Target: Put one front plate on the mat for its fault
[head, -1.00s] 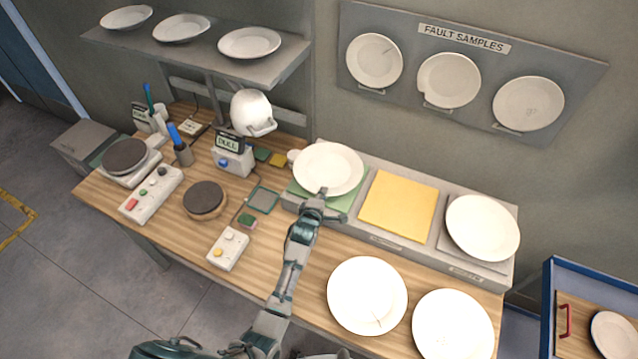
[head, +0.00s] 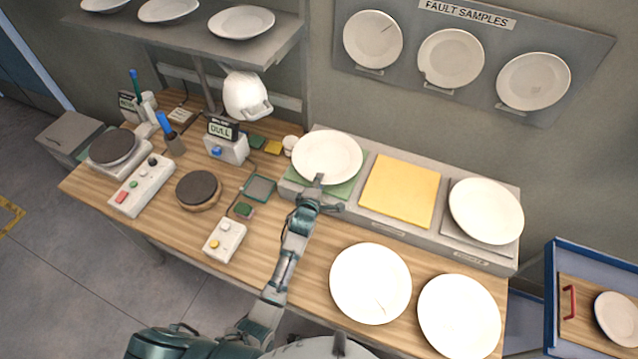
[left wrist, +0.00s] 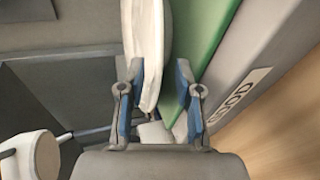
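Two white plates lie at the table front: the left front plate (head: 370,283) has a thin dark line near its lower edge, and the right front plate (head: 460,315) looks plain. Behind them are a green mat (head: 345,188), a yellow mat (head: 401,190) and a grey mat (head: 470,240). The yellow mat is bare. One plate (head: 327,157) lies on the green mat and another (head: 486,210) on the grey one. My left gripper (head: 319,182) is at the green mat plate's front rim. In the left wrist view its fingers (left wrist: 158,100) are apart, with the rim (left wrist: 150,60) between them. My right gripper is out of view.
A fault samples board (head: 460,60) holds a lined plate, a chipped plate and a marked plate. A lamp (head: 246,95), a small display box (head: 227,145) and button boxes (head: 225,240) stand left. A blue-edged cart (head: 590,255) is at right.

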